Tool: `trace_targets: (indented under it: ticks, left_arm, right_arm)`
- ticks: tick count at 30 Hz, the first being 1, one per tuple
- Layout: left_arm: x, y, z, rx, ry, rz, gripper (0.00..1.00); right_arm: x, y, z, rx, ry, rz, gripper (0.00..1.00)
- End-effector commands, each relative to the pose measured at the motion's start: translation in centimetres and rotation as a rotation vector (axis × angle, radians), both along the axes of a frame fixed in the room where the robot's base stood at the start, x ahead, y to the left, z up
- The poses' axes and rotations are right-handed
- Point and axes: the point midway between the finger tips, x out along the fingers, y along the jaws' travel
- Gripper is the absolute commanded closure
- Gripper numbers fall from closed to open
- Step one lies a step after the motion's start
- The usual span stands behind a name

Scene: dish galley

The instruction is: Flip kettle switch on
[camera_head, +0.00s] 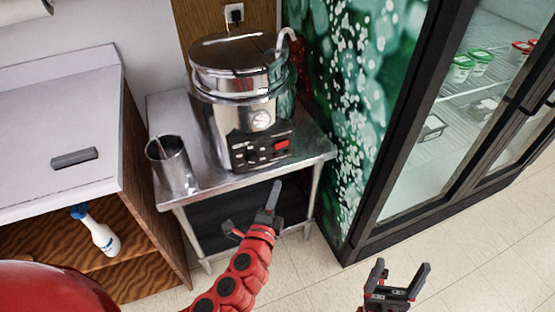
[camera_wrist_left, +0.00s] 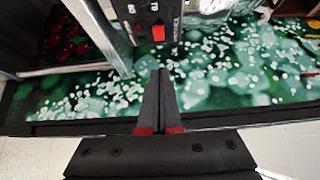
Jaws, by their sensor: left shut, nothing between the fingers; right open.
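The kettle (camera_head: 235,88) is a large steel pot with a lid, upright on a small steel table. In the left wrist view the red switch (camera_wrist_left: 158,33) shows just beyond my fingertips. My left gripper (camera_head: 273,190) is shut and empty, in front of the table and below the panel, apart from the switch in the head view. My right gripper (camera_head: 400,272) is open and empty, low at the right, away from the kettle.
The steel table (camera_head: 318,148) also holds a metal cup (camera_head: 172,166) at its left. A wooden cabinet with a spray bottle (camera_head: 99,232) on its shelf stands at the left. A green patterned panel (camera_head: 345,100) and a glass-doored fridge (camera_head: 440,120) stand at the right.

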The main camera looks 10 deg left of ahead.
Motion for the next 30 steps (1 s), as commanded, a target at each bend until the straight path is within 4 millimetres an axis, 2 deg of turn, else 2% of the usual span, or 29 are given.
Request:
trace_targets:
  ticks: [5,18,21,30]
  left_arm:
    - [1.7,-0.1,0.1,0.001,-0.001,-0.001,1.00]
    - [10.2,-0.6,0.2,-0.003,0.000,-0.001,1.00]
    - [11.4,0.8,0.2,0.000,0.002,0.004,1.00]
    - [12.8,2.2,-0.1,0.000,0.003,0.000,1.00]
  right_arm:
    - [0.0,0.0,0.4,0.000,0.000,0.000,0.20]
    - [0.0,0.0,1.8,0.000,0.000,0.000,0.20]
    - [0.0,0.0,2.2,0.000,0.000,0.000,0.20]
    - [0.0,0.0,2.5,0.000,0.000,0.000,0.20]
